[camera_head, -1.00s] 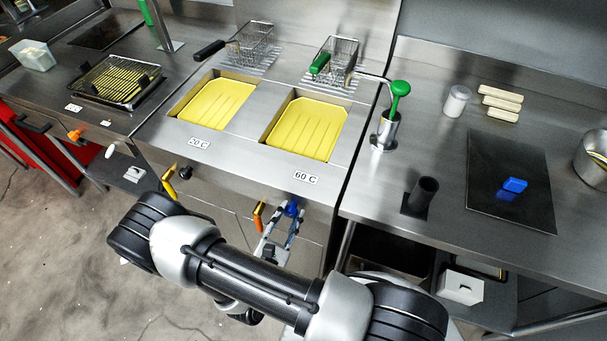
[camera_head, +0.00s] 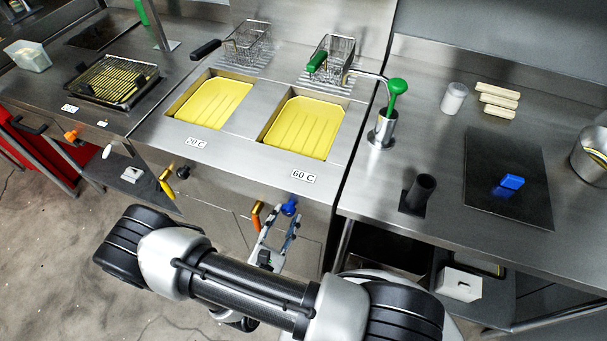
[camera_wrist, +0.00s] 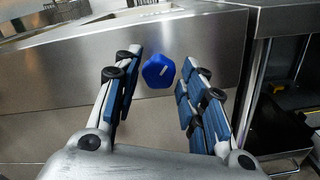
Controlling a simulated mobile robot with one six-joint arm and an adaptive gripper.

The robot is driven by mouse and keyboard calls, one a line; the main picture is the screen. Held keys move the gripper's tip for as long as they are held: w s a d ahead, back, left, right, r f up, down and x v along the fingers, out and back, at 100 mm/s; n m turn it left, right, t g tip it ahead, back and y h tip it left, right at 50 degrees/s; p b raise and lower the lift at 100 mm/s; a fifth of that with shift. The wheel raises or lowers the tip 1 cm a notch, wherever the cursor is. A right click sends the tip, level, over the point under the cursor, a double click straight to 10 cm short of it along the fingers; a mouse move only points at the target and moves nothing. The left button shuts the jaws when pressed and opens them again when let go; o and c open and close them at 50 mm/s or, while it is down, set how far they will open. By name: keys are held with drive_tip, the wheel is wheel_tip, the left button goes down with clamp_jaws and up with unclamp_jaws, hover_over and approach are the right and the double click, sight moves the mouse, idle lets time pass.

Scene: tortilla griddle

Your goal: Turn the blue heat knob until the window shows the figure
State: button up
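The blue heat knob (camera_head: 289,206) is on the front panel of the fryer, below the right basin. In the wrist view the blue knob (camera_wrist: 158,71) shows between my fingers, with a pale mark on its face and gaps on both sides. My gripper (camera_head: 279,225) is open in front of the knob. In the wrist view my gripper (camera_wrist: 163,60) has its two blue-padded fingers apart, not pressing on the knob. The window (camera_head: 303,176) above the knob shows 60 C. The left window (camera_head: 196,143) shows 20 C.
An orange handle (camera_head: 256,215) hangs just left of the blue knob, close to my gripper. A black knob (camera_head: 183,172) and a yellow handle (camera_head: 166,183) are further left. The right counter (camera_head: 450,215) has a front edge beside the fryer.

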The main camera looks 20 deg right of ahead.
drive_tip(key=v, duration=0.4)
drive_tip(key=shift+s+a, duration=0.1)
idle(0.3)
drive_tip(key=o, duration=0.3)
drive_tip(key=shift+b+v, duration=0.4)
drive_tip(key=shift+v, duration=2.6)
